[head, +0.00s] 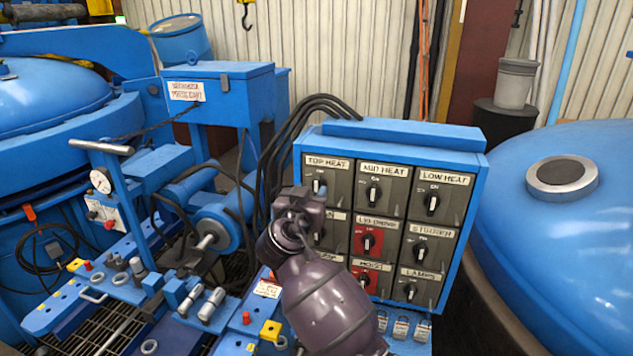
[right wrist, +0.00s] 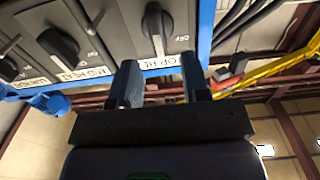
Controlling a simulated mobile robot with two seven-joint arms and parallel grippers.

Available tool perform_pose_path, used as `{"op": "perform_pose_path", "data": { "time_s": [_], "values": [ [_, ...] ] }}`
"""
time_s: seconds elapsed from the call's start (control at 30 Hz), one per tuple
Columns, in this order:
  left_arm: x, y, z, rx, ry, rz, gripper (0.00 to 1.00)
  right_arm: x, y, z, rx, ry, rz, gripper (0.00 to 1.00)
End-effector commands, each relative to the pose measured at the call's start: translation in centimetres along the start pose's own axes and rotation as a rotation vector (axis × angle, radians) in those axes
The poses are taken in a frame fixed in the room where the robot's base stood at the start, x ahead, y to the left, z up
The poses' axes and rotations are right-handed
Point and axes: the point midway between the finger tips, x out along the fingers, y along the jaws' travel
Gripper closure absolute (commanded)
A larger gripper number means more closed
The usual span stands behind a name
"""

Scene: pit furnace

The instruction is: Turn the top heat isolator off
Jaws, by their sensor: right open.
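The top heat isolator (head: 320,187) is a black rotary knob on a grey plate at the upper left of the blue control panel. In the right wrist view, which is tilted over, the knob (right wrist: 157,25) stands roughly upright, its white mark toward the TOP HEAT label; OFF is printed to one side. My right gripper (head: 303,198) is in front of the panel's left column, partly hiding that plate and the ones below. In the right wrist view, its two fingers (right wrist: 160,68) are open and empty, apart from the knob. My left gripper is not in view.
The mid heat (head: 373,193) and low heat (head: 432,203) knobs sit to the right, with more switches below. Black cables (head: 300,118) run along the panel's left side. A large blue vessel (head: 590,250) stands at the right. Padlocks (head: 401,327) hang below the panel.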

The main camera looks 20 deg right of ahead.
Motion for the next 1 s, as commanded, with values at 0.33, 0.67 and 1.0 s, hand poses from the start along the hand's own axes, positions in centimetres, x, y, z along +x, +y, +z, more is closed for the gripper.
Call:
{"op": "perform_pose_path", "data": {
  "time_s": [0.33, 0.67, 1.0],
  "values": [
    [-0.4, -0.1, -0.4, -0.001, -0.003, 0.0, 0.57, 4.1, 0.0, 0.0, -0.002, -0.001, 0.0, 0.57],
    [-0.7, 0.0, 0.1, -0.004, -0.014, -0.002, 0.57, 4.5, 0.0, 0.1, 0.001, -0.002, 0.0, 0.57],
    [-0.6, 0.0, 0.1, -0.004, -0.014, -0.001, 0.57, 4.5, 0.0, 0.1, 0.0, -0.002, 0.0, 1.0]
  ]
}}
